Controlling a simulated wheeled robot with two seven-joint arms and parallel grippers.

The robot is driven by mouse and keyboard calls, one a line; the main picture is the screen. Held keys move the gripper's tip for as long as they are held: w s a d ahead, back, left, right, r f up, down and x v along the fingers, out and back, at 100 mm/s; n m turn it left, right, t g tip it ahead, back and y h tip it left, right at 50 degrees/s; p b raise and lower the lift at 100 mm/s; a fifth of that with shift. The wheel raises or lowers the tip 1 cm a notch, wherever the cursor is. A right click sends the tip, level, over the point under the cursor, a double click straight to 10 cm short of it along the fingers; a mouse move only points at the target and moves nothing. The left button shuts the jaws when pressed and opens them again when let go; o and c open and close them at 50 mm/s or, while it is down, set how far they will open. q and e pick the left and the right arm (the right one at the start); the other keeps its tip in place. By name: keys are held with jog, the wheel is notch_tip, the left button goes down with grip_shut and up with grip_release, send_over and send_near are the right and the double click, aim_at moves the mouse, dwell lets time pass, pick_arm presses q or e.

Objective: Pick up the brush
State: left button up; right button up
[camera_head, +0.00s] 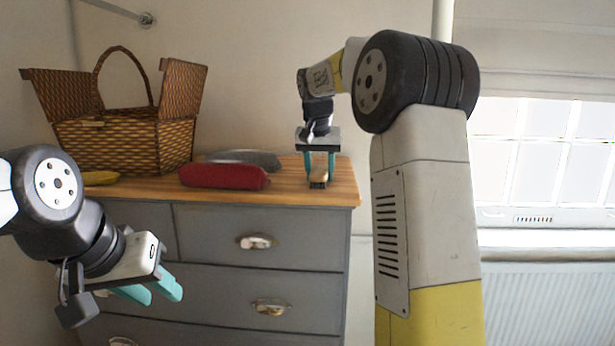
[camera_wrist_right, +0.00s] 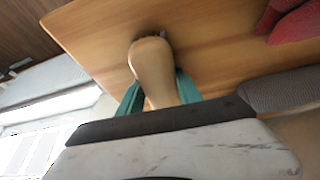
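The brush (camera_head: 318,183) is near the right front corner of the wooden dresser top, between the fingers of my right gripper (camera_head: 319,178). In the right wrist view, the brush (camera_wrist_right: 152,70) shows a smooth tan wooden body with dark bristles at its far end, on the wood. The teal fingers of my right gripper (camera_wrist_right: 158,92) flank its body closely on both sides. I cannot tell whether they press on it. My left gripper (camera_head: 152,290) is empty, its fingers apart, in front of the dresser drawers and below the top, well away from the brush.
A red rolled item (camera_head: 224,176) lies left of the brush on the dresser top (camera_head: 345,190), with a grey item (camera_head: 245,158) behind it. A wicker basket (camera_head: 125,145) stands at the back left, and a yellow item (camera_head: 100,178) lies in front of it.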

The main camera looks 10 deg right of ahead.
aim_at(321, 168)
grip_shut()
jog(key=shift+r, duration=0.1)
jog(key=shift+r, duration=0.8)
jog(key=shift+v, duration=1.2)
jog(key=s+r, duration=0.1)
jog(key=s, duration=1.4)
jog(key=shift+d+r, duration=0.25)
